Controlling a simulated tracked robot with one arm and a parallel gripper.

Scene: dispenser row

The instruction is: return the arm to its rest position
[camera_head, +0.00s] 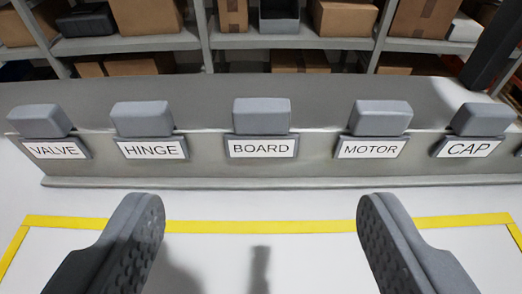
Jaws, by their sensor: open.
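My gripper (260,222) shows at the bottom of the view, with its two dark textured fingers spread wide and nothing between them. It is on the near side of a grey dispenser row (205,150), apart from it. The row bears grey blocks above white labels: VALVE (54,150), HINGE (151,149), BOARD (261,148), MOTOR (371,149) and CAP (468,149). The BOARD block (261,115) lines up with the gap between my fingers.
A white floor area (300,262) edged by a yellow line (262,226) lies below my fingers and looks clear. Behind the row stand grey shelves (262,42) with cardboard boxes (345,17) and grey bins (279,17). A dark post (493,45) rises at the upper right.

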